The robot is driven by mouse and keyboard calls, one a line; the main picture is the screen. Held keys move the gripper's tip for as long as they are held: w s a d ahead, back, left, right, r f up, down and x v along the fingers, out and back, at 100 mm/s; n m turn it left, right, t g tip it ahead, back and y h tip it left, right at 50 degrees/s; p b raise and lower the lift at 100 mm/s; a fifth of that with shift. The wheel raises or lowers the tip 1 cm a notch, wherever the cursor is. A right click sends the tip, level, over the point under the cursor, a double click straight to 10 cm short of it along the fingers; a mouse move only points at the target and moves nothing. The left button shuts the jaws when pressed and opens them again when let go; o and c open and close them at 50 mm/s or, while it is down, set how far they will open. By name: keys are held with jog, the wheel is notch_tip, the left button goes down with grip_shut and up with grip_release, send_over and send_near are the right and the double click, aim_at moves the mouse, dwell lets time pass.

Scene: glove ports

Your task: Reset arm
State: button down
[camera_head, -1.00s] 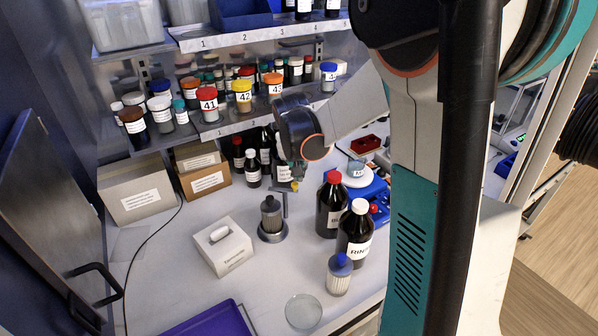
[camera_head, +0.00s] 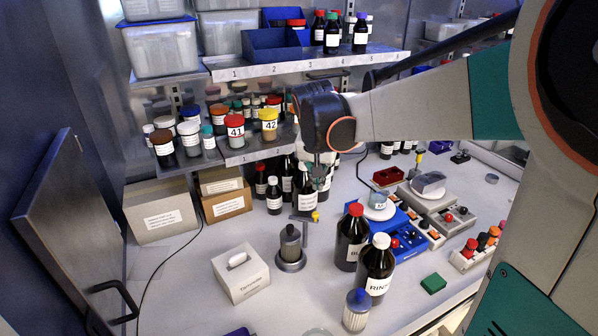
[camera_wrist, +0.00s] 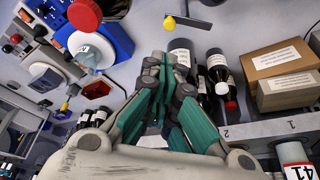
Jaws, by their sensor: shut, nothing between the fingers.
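My gripper (camera_wrist: 160,75) shows large in the wrist view, its teal and grey fingers drawn together with nothing between them. In the head view my gripper (camera_head: 318,178) hangs below the dark wrist, above the bench and in front of several dark bottles at the shelf's foot. My arm reaches in from the right, roughly level. The fingers seem apart from the bottles, though the exact gap cannot be told.
Jars, including red-lidded 41 (camera_head: 235,132) and yellow-lidded 42 (camera_head: 268,125), stand on the lower shelf close to my wrist. A burner-like stand (camera_head: 290,247), a tissue box (camera_head: 241,273) and a RINSE bottle (camera_head: 376,270) stand on the bench. A cabinet door hangs open at left.

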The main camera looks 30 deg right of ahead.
dwell(0.3)
jog(key=s+a+f+n+t+y+b, duration=0.1)
jog(key=s+a+f+n+t+b, duration=0.1)
jog(key=s+a+f+n+b, duration=0.2)
jog(key=s+a+f+n+t+y+b, duration=0.1)
jog(key=s+a+f+n+b, duration=0.3)
jog(key=s+a, duration=0.6)
jog(key=s+f+t+b, duration=0.1)
jog(key=s+f+b, duration=0.1)
jog(key=s, duration=0.4)
jog(key=shift+s+a+y, duration=0.15)
jog(key=shift+a+y, duration=0.05)
jog(key=shift+y, duration=0.1)
